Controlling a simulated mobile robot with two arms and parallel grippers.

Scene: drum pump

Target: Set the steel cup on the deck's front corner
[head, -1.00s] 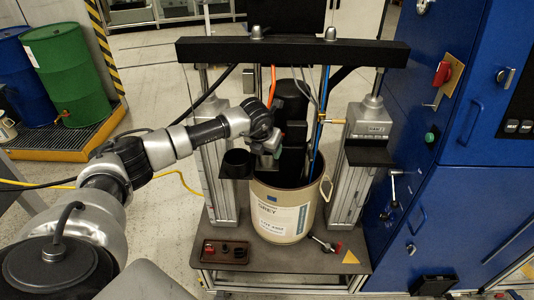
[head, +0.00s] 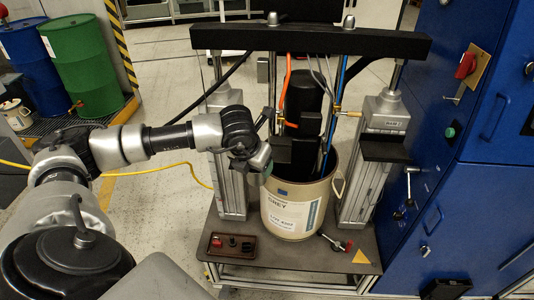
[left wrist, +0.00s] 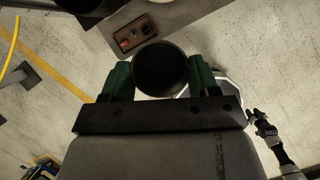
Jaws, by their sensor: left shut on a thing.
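In the left wrist view, the steel cup (left wrist: 161,66) is a round vessel seen from above, with a dark inside. My left gripper (left wrist: 160,78) has green finger pads on both sides of it and is shut on it. In the head view my left gripper (head: 262,168) is at the left of the large pail, above the deck (head: 285,262); the cup cannot be made out there, hidden by the hand. A small jointed grey and black arm end, seemingly my right gripper (left wrist: 262,128), shows at the right of the left wrist view, its jaws unclear.
A cream pail (head: 293,212) stands mid-deck between two grey columns. A black crossbar (head: 310,41) spans above. Bare deck lies along the front.

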